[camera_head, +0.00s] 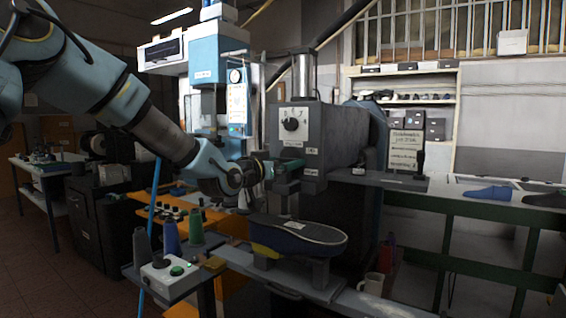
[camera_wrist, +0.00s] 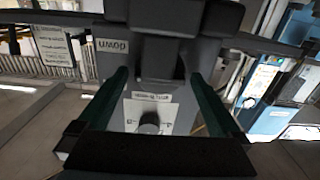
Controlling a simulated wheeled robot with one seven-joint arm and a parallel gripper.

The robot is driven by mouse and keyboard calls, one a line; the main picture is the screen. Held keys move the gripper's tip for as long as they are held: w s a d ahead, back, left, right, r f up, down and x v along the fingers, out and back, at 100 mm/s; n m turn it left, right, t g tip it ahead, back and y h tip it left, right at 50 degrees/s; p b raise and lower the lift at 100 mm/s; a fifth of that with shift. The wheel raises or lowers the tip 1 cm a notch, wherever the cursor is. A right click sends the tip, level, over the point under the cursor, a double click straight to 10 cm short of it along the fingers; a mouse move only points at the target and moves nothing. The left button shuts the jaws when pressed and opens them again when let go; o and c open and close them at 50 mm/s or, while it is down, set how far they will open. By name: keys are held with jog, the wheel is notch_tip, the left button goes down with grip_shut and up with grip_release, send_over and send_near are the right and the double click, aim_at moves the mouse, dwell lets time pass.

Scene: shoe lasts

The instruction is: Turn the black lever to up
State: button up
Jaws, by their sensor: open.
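The grey machine head (camera_head: 300,143) stands at the picture's middle, with a round black dial and small labels on its front. My gripper (camera_head: 290,174) is at the lower front of this head, below the dial. In the wrist view my gripper (camera_wrist: 159,76) is open, with one green finger on each side. A black block on a stem, seemingly the black lever (camera_wrist: 168,16), shows at the top centre, near an upside-down "DOWN" label (camera_wrist: 111,45). I cannot tell whether the fingers touch it. In the head view the lever is not clearly visible.
A dark blue shoe form (camera_head: 298,236) lies on a support below my gripper. A control box (camera_head: 168,272) with a green button and several thread cones stand to the left. A mug (camera_head: 373,284) stands at the lower right. A green-framed bench (camera_head: 470,208) runs along the right.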

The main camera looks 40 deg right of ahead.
jog(key=c, duration=1.2)
jog(key=shift+n, duration=0.3)
jog(key=n+b, duration=0.1)
jog(key=n, duration=0.2)
jog(key=shift+b, duration=0.4)
jog(key=shift+n+b, duration=0.35)
jog(key=shift+n, duration=1.15)
jog(key=o, duration=1.2)
